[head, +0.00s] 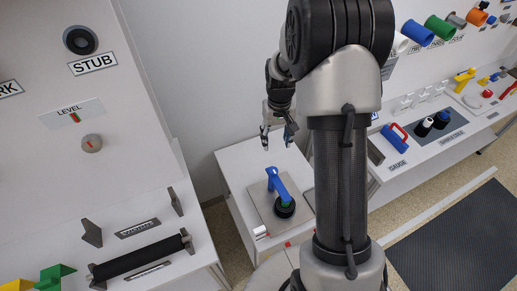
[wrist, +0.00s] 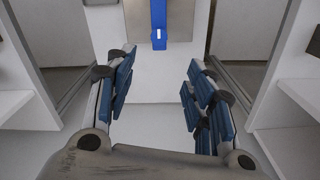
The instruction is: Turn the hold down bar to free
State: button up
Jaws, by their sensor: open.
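The blue hold down bar (head: 278,184) is on a grey plate (head: 261,207) on a small white stand. Its near end is at a black round base with a green part (head: 285,208); its other end points toward the back left. In the wrist view the bar (wrist: 158,20) shows at the top centre, with a small white mark on its end. My gripper (head: 278,138) hangs above and behind the bar, apart from it. In the wrist view my gripper (wrist: 160,75) has its blue-padded fingers wide apart with nothing between them. The rest of the bar is out of the wrist view.
A white block (head: 261,231) and red marks sit at the stand's near edge. A right bench holds a blue-and-red gauge (head: 395,136) and other items.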

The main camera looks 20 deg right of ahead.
aim_at(274, 171)
notch_tip(274, 171, down, 18)
jog(key=b, duration=0.4)
jog(key=shift+d, duration=0.1)
jog(key=shift+c, duration=0.6)
grip_shut()
